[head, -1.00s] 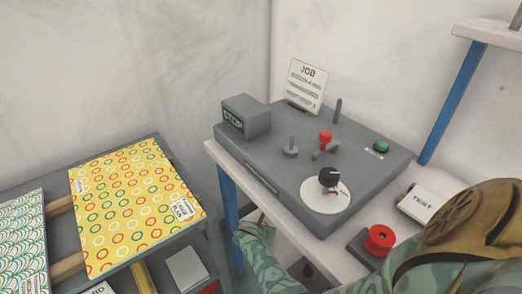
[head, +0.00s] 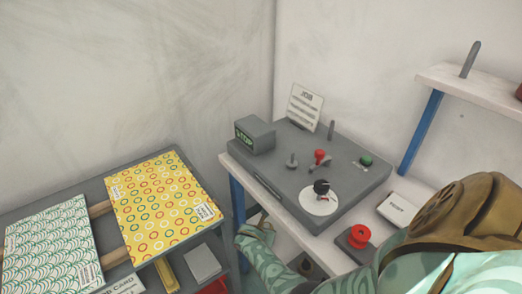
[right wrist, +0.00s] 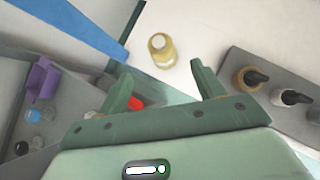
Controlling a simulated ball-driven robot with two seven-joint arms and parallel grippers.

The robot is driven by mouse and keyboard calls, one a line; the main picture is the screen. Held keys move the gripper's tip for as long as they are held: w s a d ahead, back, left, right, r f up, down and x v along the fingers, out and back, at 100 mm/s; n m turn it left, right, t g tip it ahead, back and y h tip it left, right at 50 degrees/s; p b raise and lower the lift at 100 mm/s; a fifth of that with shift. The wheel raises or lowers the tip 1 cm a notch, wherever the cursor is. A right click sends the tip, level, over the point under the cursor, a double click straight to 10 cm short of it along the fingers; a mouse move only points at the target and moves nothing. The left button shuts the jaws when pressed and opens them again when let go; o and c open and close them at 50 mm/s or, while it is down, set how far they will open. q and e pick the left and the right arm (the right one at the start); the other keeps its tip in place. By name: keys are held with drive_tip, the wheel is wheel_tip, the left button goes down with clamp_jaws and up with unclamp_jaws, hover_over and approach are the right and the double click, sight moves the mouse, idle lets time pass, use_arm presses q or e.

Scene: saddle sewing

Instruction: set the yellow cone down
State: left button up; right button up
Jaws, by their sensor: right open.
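A pale yellow cone (right wrist: 161,52) stands on a white surface (right wrist: 205,25) in the right wrist view. My right gripper (right wrist: 164,72) is open, with one finger to each side of the picture. The cone shows just beyond the gap between the fingertips, and I see no finger touching it. In the head view I cannot make out the cone. My left gripper is in neither view.
A grey holder (right wrist: 270,92) with several dark-tipped bottles is right of the gripper. A blue post (right wrist: 75,30) and a bin with a purple item (right wrist: 42,80) are left. The head view shows a grey control box (head: 330,180) and patterned sheets (head: 165,210).

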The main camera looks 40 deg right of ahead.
drive_tip(key=s+a+f+m+y, duration=0.1)
drive_tip(key=s+a+f+m, duration=0.2)
drive_tip(key=s+f, duration=0.3)
drive_tip(key=s+a+f+m+g+y, duration=0.1)
drive_tip(key=s+a+f+m+y, duration=0.2)
drive_tip(key=s, duration=0.5)
drive_tip(key=s+a+f+m, duration=0.35)
drive_tip(key=s+f, duration=0.25)
drive_tip(key=s, duration=0.2)
drive_tip(key=s+a+f+m+g+y, duration=0.1)
drive_tip(key=s+m, duration=0.4)
drive_tip(key=s, duration=0.7)
drive_tip(key=s+a+f+m+g+y, duration=0.2)
drive_tip(key=s+a+m, duration=0.2)
drive_tip(key=s, duration=0.9)
drive_tip(key=shift+s+f+m, duration=0.3)
drive_tip(key=shift+f+m, duration=0.1)
drive_tip(key=shift+m, duration=0.55)
drive_tip(key=shift+a, duration=0.1)
